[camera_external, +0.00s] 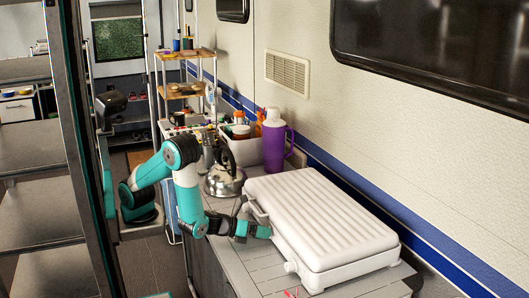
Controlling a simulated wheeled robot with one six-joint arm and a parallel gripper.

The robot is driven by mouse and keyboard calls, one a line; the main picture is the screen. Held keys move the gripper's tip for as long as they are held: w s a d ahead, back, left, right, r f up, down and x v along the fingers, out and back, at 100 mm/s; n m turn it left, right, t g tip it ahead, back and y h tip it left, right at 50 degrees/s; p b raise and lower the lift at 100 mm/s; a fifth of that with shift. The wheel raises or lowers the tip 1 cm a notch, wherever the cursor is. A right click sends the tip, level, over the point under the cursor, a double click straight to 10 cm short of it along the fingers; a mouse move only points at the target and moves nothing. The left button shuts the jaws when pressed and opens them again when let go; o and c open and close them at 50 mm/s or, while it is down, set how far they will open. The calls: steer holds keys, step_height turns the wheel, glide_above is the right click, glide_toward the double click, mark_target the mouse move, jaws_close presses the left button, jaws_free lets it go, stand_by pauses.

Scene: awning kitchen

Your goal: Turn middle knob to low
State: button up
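A white stove with a ribbed lid (318,212) sits on the grey counter, its lid down. Its knob side faces left, towards my arm. One white knob (290,267) shows at the near end of that side. The middle knob cannot be made out; my gripper covers that part of the side. My teal and black gripper (268,231) points right, with its tip at or very close to the stove's side. Whether it touches a knob, and whether its fingers are open or shut, is too small to tell.
A metal kettle (224,181) stands behind my forearm, close to the stove's far end. A purple jug (274,146) and a white bin (243,150) stand farther back by the wall. The counter (240,262) is mostly clear in front of the gripper.

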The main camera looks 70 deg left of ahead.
steer(key=shift+s, duration=0.15)
steer(key=shift+s+a, duration=0.1)
steer(key=shift+s, duration=0.15)
steer(key=p+v, duration=0.1)
steer(key=v, duration=0.1)
steer(key=p+v, duration=0.2)
steer(key=shift+r, duration=0.45)
step_height(320, 180, up, 6)
steer(key=p, duration=0.6)
steer(key=shift+r+p, duration=0.25)
steer(key=shift+p, duration=0.15)
steer(key=shift+s, duration=0.1)
steer(key=s+d+f+m+y+p, duration=0.2)
steer(key=s+m+y+p, duration=0.2)
steer(key=s+p, duration=0.5)
steer(key=x, duration=0.5)
steer(key=f+x, duration=0.1)
steer(key=x, duration=0.9)
steer(key=shift+s+a+f, duration=0.1)
steer(key=shift+s+f, duration=0.2)
steer(key=shift+s, duration=0.05)
